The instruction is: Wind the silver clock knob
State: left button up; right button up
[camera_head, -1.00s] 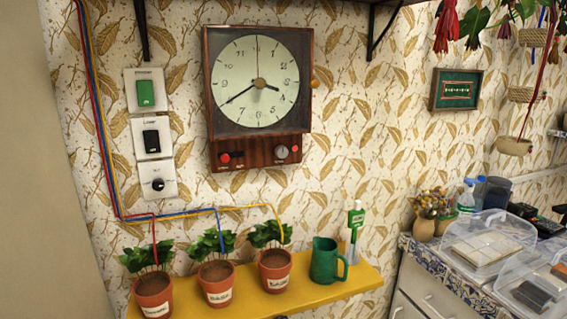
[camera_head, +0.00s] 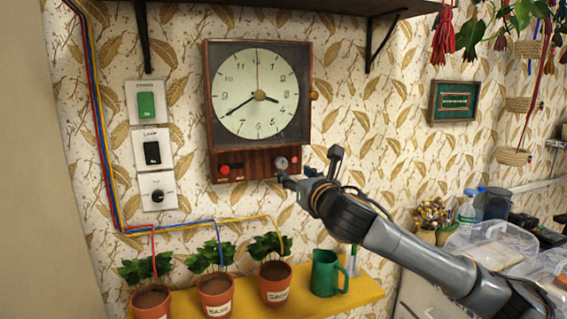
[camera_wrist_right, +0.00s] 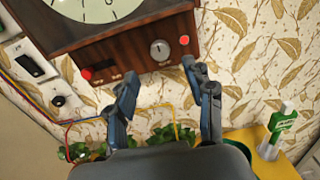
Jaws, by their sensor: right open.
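The wall clock (camera_head: 258,92) has a wooden case with a pale round dial. The silver knob (camera_head: 281,162) sits at the right of its lower panel, and it also shows in the right wrist view (camera_wrist_right: 160,49). My right gripper (camera_head: 308,166) is open and empty, just right of and below the knob in the head view. In the right wrist view its two fingers (camera_wrist_right: 160,80) stand apart, with the knob beyond and between them. I see no contact with the knob. My left gripper is not in view.
A red button (camera_head: 225,170) is at the panel's left, and a small red light (camera_wrist_right: 184,40) is beside the knob. Wall switches (camera_head: 152,150) are left of the clock. Potted plants (camera_head: 215,290) and a green jug (camera_head: 325,273) stand on the yellow shelf (camera_head: 366,290) below.

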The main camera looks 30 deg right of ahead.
aim_at(282, 163)
jog(key=p+x, duration=0.1)
jog(key=x, duration=0.8)
jog(key=shift+a, duration=0.1)
grip_shut()
